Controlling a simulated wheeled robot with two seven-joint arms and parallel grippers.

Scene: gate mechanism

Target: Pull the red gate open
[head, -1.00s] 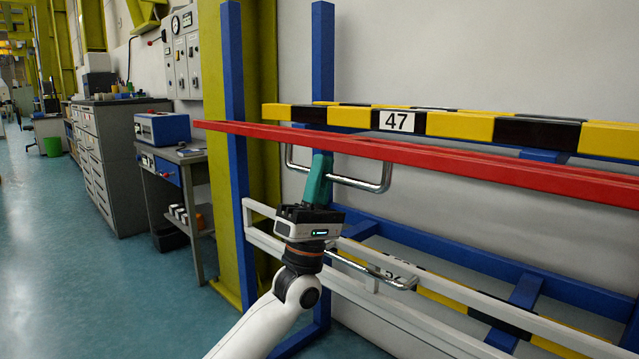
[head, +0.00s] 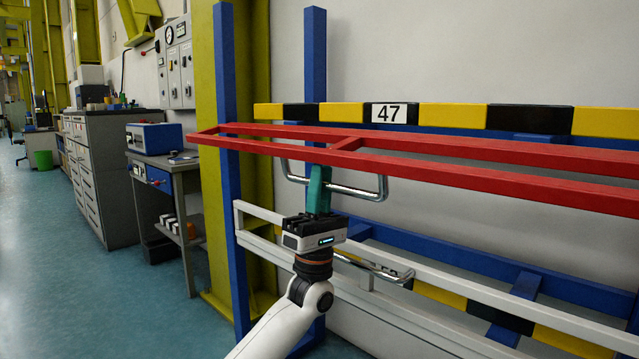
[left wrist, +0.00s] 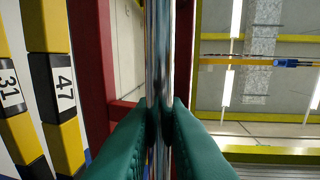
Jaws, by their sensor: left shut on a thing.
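The red gate (head: 450,172) is a long horizontal frame of red bars across the right half of the head view. A chrome U-shaped handle (head: 352,190) hangs below its front bar. My left gripper (head: 318,182) comes up from below and is shut on this handle. In the left wrist view the green fingers (left wrist: 160,115) press on both sides of the chrome bar (left wrist: 159,50), with a red gate bar (left wrist: 90,60) to the left. My right gripper is not in view.
A yellow-black beam (head: 450,116) with a plate marked 47 runs behind the gate. Blue posts (head: 229,170) stand at the left end. A lower white gate (head: 440,285) with its own chrome handle lies below. A workbench (head: 165,180) and cabinets stand left, with open floor before them.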

